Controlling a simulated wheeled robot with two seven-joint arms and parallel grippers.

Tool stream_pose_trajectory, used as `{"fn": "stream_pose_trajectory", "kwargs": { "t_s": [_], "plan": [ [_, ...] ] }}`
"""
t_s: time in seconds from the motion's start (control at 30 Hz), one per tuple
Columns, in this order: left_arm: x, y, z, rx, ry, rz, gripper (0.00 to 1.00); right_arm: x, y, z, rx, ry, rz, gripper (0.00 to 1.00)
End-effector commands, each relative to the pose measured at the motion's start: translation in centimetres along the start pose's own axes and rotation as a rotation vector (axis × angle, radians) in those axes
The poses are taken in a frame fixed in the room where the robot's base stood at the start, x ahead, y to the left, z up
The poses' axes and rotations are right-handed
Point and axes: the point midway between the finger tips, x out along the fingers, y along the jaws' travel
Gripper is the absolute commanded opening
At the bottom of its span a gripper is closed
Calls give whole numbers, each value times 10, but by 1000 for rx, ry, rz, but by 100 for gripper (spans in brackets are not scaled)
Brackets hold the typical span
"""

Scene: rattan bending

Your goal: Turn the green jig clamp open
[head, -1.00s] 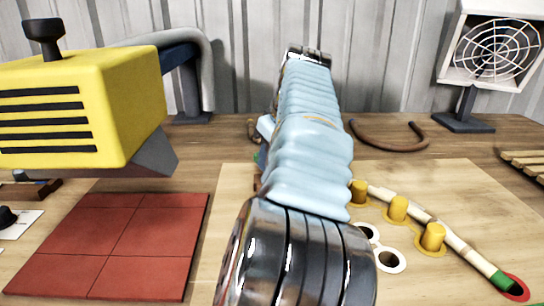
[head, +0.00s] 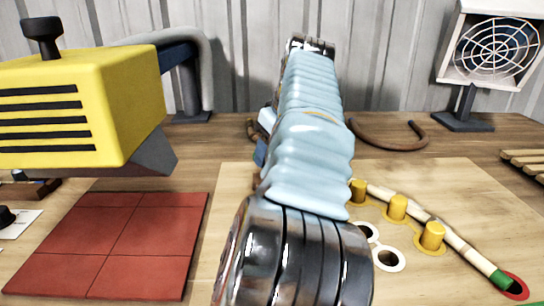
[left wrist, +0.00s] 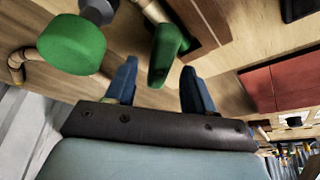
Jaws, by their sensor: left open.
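In the left wrist view a green lever-like piece (left wrist: 164,58), apparently the green jig clamp's handle, stands between the two blue fingers of my left gripper (left wrist: 159,68). The gripper is open, with gaps visible at both sides of the lever. A larger, round green piece (left wrist: 72,45) is to the left of the fingers, outside the jaws. In the head view my arm covers the clamp area, and only a bit of blue finger shows beside it. My right gripper is not in view.
A rattan pole (head: 452,240) with a green end bends past yellow pegs (head: 396,208) on the light board (head: 232,190). A yellow machine (head: 85,105) overhangs red tiles (head: 110,245) at left. A fan (head: 492,50) and curved rattan (head: 390,146) are farther back.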

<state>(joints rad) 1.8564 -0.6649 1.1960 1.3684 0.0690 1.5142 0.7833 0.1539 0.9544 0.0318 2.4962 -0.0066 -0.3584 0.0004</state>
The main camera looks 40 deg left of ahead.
Motion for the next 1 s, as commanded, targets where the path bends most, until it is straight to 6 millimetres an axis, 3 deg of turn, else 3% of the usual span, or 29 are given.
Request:
{"fn": "stream_pose_trajectory", "kwargs": {
  "t_s": [0.1, 0.3, 0.63, 0.87, 1.0],
  "plan": [
    [-23, 0, -1, -1, 2, 3, 53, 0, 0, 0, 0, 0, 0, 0],
    [-51, 0, 0, 0, -1, 0, 53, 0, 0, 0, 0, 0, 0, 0],
    [-57, 0, 1, 0, -2, -1, 53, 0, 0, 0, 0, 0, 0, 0],
    [-67, -8, 9, 4, 19, 37, 18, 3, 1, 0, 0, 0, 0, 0],
    [-88, -36, 24, 7, 63, 140, 0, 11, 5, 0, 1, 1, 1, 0]
  ]
}}
